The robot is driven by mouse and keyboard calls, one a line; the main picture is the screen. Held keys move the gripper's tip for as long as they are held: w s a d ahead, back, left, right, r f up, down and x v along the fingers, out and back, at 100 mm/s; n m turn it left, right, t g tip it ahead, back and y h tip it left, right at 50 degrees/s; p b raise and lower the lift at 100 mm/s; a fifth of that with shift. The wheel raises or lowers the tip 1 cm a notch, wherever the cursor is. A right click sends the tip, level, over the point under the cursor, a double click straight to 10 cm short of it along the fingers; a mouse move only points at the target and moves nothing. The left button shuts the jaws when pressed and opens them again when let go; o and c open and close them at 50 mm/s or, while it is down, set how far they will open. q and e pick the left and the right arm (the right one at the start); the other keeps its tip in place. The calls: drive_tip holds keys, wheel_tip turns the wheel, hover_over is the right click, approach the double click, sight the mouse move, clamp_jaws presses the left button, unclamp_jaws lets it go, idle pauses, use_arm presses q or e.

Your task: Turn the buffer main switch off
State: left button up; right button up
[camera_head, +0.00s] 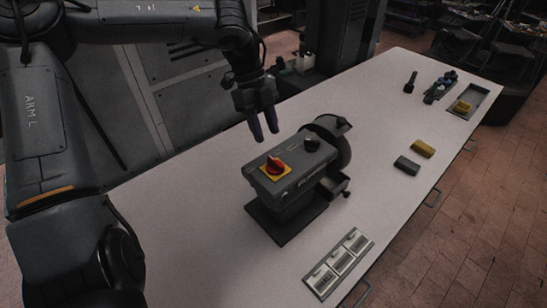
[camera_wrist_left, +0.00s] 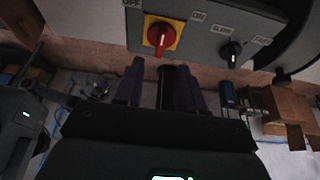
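The buffer (camera_head: 290,180) is a grey machine on the white table. On its top panel sits the main switch, a red knob on a yellow plate (camera_head: 275,166). In the left wrist view the red knob (camera_wrist_left: 160,36) lies between an OFF label on its left and an ON label on its right; which label it is set to I cannot tell. My left gripper (camera_head: 264,134) hangs above and behind the panel, apart from the switch, its fingers spread with nothing between them. The fingers also show in the left wrist view (camera_wrist_left: 160,90). My right gripper is out of view.
A black knob (camera_head: 312,145) marked SLOW and FAST is beside the switch, and the buffer's dark wheel guard (camera_head: 336,145) is at the right. A labelled plate (camera_head: 338,263) lies in front. Yellow (camera_head: 423,148) and grey (camera_head: 407,165) blocks lie to the right. The table between is clear.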

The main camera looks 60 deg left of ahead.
sight(275, 161)
use_arm(q)
drive_tip(key=x, duration=0.8)
drive_tip(key=shift+d+f, duration=0.15)
drive_tip(key=shift+c, duration=0.4)
clamp_jaws()
